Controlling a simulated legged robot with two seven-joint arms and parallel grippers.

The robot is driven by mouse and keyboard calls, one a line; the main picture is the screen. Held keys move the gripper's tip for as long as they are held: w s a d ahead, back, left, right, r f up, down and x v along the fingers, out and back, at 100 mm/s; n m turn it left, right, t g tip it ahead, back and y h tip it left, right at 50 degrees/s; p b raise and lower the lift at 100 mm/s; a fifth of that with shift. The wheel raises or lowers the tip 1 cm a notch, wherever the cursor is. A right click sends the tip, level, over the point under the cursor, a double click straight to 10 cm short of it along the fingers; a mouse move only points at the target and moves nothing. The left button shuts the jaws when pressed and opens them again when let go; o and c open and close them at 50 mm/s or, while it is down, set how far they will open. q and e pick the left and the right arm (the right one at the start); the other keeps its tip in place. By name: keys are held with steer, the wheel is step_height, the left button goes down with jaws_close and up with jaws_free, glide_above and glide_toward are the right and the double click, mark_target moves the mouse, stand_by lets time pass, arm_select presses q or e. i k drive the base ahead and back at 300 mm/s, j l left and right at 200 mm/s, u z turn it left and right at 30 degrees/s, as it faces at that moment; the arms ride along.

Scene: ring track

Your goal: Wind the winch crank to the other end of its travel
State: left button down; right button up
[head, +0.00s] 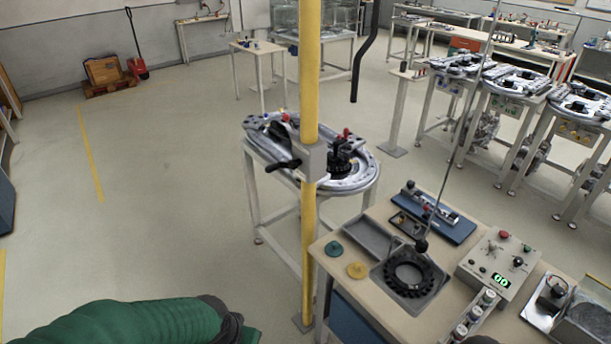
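The winch appears as a grey box (313,163) on a yellow upright post (308,80). Its crank (284,165) is a dark handle sticking out to the left of the box, roughly level, in front of the ring track table. How the crank joins the box is hard to make out. A green ribbed sleeve (120,322), which looks like my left arm, comes in along the bottom left and ends in a dark cuff well below the crank. Neither gripper's fingers show, and nothing of mine touches the crank.
A ring track (350,182) stands behind the post. At the lower right, a bench holds a black toothed ring (409,275), a control box (499,264) and a blue tray (433,217). A thin cable hangs over the ring.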

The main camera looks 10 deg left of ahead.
mark_target(293, 164)
steer(key=i+j+z, duration=0.15)
steer(key=z, duration=0.2)
steer(key=i+j+z, duration=0.1)
steer(key=j+z, duration=0.6)
steer(key=i+j, duration=0.05)
